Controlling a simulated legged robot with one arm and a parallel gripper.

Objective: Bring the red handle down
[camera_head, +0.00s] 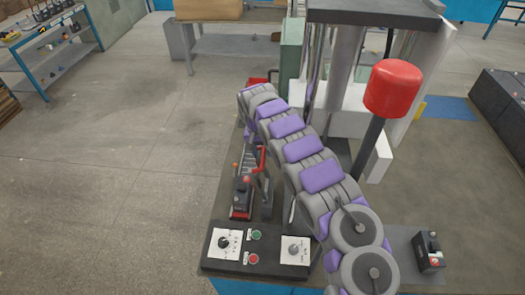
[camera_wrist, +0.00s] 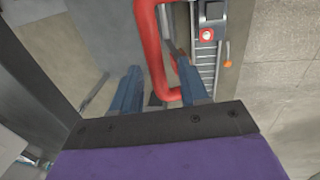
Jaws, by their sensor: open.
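The red handle (camera_wrist: 154,50) is a rounded loop in the wrist view. Its long left bar runs down between my gripper's two blue fingers (camera_wrist: 160,84), and its lower end bends right near the right finger. My gripper is open, with a finger on each side of that bar. I cannot tell whether either finger touches it. In the head view a red piece (camera_head: 262,158), apparently the same handle, shows just left of my arm. My arm hides most of the handle and my gripper there.
A dark control panel (camera_head: 232,266) with dials and green and red buttons stands in front. A big red knob (camera_head: 392,88) on a dark post is right of my arm. A small lever box (camera_head: 430,250) sits at lower right. Open floor (camera_head: 120,160) lies left.

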